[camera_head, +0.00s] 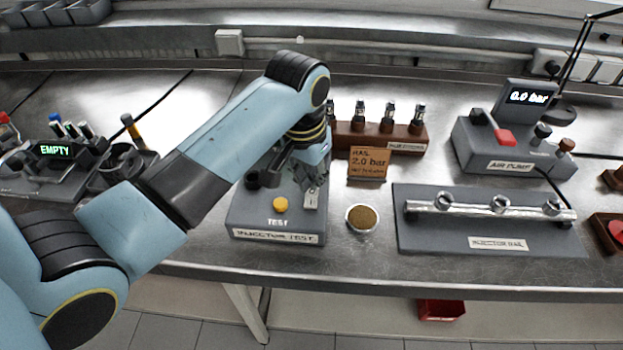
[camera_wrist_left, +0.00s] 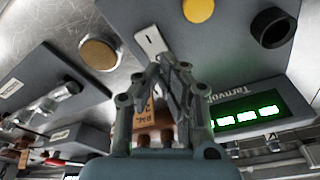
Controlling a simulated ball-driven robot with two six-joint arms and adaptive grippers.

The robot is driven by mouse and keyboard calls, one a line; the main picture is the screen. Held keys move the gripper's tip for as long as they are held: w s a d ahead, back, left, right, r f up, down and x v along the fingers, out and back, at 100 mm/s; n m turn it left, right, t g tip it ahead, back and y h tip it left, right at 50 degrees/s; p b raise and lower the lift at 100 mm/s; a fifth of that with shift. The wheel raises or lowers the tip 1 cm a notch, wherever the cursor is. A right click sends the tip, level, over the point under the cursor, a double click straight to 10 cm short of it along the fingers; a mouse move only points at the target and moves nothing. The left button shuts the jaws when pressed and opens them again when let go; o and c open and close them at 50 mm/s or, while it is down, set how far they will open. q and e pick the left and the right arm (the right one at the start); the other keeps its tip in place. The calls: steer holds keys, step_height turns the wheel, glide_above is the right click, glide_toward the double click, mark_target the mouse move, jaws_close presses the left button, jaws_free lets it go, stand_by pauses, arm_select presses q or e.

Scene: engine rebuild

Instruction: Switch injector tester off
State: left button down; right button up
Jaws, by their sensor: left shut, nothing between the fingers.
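The injector tester (camera_head: 278,237) is a grey box with a yellow TEST button (camera_head: 280,205), on the bench in front of my left arm. My left gripper (camera_head: 313,187) is over its right side, fingers pointing down, shut and empty. In the left wrist view the fingertips (camera_wrist_left: 158,66) are just by a pale switch plate (camera_wrist_left: 151,41) on the tester; I cannot tell whether they touch it. The tester's display (camera_wrist_left: 250,116) is lit green there, partly covered by a finger. The yellow button (camera_wrist_left: 199,10) and a black round socket (camera_wrist_left: 272,27) also show. My right gripper is out of view.
A round brown-filled dish (camera_head: 361,218) sits right of the tester. The injector rail (camera_head: 490,225), air pump (camera_head: 515,150), a wooden injector rack (camera_head: 400,138) and an orange rail card (camera_head: 368,163) stand nearby. The bench front before the tester is clear.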

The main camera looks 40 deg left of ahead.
mark_target(311, 192)
arm_select(q)
steer(key=shift+s+f+b, duration=0.1)
steer(key=shift+f+b, duration=0.2)
steer(key=shift+f, duration=0.55)
stand_by(0.3)
steer(key=shift+r, duration=0.1)
step_height(311, 192, up, 2)
steer(key=shift+r+p, duration=0.15)
steer(key=shift+p, duration=0.85)
steer(key=shift+r, duration=2.25)
